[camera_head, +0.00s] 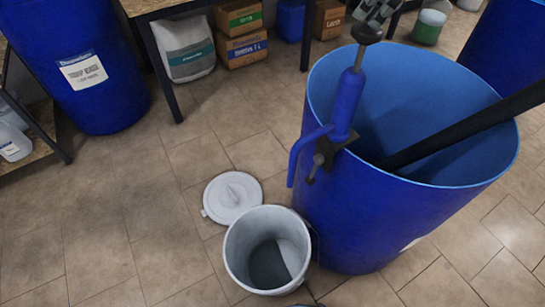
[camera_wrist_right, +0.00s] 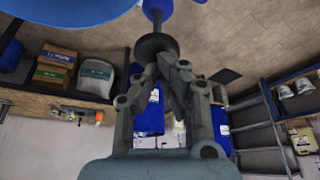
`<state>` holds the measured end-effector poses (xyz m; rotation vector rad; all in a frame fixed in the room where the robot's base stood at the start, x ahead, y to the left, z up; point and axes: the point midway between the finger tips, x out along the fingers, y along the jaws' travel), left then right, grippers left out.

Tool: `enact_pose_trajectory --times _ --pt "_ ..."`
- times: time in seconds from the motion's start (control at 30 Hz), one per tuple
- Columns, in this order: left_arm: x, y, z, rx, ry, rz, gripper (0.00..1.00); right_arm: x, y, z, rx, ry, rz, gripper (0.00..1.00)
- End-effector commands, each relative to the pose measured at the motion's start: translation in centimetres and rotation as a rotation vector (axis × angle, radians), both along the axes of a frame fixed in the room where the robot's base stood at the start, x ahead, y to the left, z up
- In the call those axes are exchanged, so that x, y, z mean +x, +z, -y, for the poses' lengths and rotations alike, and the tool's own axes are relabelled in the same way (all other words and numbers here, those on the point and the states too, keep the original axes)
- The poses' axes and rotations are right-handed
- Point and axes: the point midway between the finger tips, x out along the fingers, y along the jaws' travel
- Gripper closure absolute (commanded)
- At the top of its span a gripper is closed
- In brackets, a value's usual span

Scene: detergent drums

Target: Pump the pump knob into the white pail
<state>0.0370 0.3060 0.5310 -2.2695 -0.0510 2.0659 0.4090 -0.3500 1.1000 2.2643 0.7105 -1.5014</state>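The pump (camera_head: 345,105) is blue and stands upright, clamped on the near left rim of the large blue drum (camera_head: 400,215). Its spout bends down on the left, toward the floor beside the drum. The dark round pump knob (camera_head: 366,33) tops its rod; it also shows in the right wrist view (camera_wrist_right: 155,46). My right gripper (camera_head: 377,14) is at the top of the knob, fingertips close together and seemingly touching it. The white pail (camera_head: 232,262) stands open on the floor by the drum, below and left of the spout. Its inside bottom looks dark grey.
A white lid (camera_head: 232,197) lies on the floor behind the pail. Another blue drum (camera_head: 75,70) stands at the upper left. A white bag (camera_head: 187,48) and cardboard boxes (camera_head: 243,48) sit under a table at the back. The tiled floor left of the pail is clear.

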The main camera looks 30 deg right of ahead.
Motion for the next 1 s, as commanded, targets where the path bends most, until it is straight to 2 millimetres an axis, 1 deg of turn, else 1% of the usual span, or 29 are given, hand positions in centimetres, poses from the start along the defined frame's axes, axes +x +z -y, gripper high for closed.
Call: enact_pose_trajectory --times 0.03,0.7,0.8,1.0 --pt "0.1 0.9 0.0 0.0 0.0 0.001 0.33 0.0 0.9 0.0 -0.001 0.0 -0.001 1.0" --pt "0.3 7.2 0.0 0.0 0.0 0.005 0.33 0.0 7.5 0.0 0.0 0.0 0.0 1.0" --pt "0.3 7.6 0.0 0.0 0.0 0.005 0.33 0.0 7.9 0.0 0.0 0.0 0.0 1.0" --pt "0.3 7.4 0.0 0.0 0.0 0.005 0.33 0.0 7.7 0.0 0.001 0.0 -0.001 1.0"
